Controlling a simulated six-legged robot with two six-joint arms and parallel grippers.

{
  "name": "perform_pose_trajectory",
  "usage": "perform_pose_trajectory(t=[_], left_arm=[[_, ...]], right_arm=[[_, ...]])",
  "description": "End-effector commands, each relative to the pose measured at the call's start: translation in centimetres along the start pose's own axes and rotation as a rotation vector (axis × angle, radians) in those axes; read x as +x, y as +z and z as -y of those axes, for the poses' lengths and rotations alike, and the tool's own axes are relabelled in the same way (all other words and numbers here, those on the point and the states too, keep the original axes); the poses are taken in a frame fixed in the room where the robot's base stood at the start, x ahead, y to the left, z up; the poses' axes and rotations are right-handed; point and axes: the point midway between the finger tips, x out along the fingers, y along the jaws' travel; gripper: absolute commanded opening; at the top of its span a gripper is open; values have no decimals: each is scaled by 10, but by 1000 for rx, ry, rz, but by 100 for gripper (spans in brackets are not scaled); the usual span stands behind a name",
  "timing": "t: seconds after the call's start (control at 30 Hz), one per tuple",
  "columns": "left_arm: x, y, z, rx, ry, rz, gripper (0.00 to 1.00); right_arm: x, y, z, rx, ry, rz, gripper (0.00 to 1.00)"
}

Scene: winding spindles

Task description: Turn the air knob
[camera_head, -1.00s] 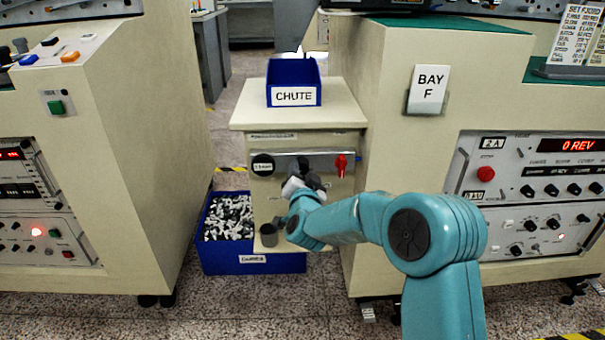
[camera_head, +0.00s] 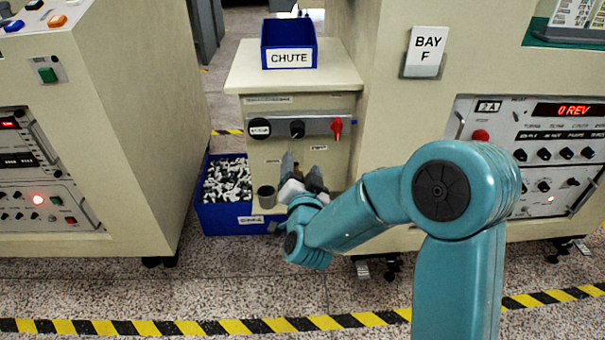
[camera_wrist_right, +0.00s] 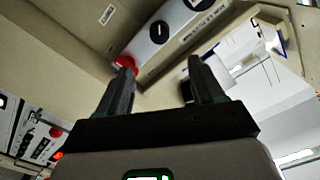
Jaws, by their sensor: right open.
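A small beige cabinet carries a grey strip with a round black dial (camera_head: 259,129), a black knob (camera_head: 297,128) in the middle and a red knob (camera_head: 337,128) at the right. I cannot read which one is the air knob. The black knob's grip looks roughly upright. My right gripper (camera_head: 302,172) is open and empty, below the strip and apart from the knobs. In the right wrist view the open jaws (camera_wrist_right: 160,80) point toward the strip; the red knob (camera_wrist_right: 125,63) shows near the left finger, and the black knob (camera_wrist_right: 159,32) lies beyond the jaws. My left gripper is not in view.
A blue CHUTE bin (camera_head: 289,47) stands on the cabinet. Large beige machines flank the cabinet. A striped floor line (camera_head: 200,327) runs in front.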

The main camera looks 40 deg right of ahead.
Motion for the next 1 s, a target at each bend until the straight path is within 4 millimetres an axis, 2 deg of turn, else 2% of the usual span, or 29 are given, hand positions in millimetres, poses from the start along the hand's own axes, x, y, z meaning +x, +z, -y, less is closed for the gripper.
perform_pose_trajectory(t=[0.1,0.23,0.83,0.87,0.93,0.97,1.0], left_arm=[[-3,1,-2,2,0,2,59],[-3,1,-2,3,0,2,59],[-3,1,-2,3,0,2,59],[-3,1,-2,3,0,2,59],[-3,1,-2,3,0,2,59],[-3,1,-2,3,0,2,59],[-3,1,-2,3,0,2,59]], right_arm=[[-20,0,1,1,-1,2,67],[-31,0,0,1,-1,0,67],[-33,0,-2,0,4,-1,67],[-33,2,-5,-4,10,2,67],[-32,18,-17,-26,34,31,67],[-32,29,-25,-41,49,53,67],[-33,48,-37,-67,66,94,67]])
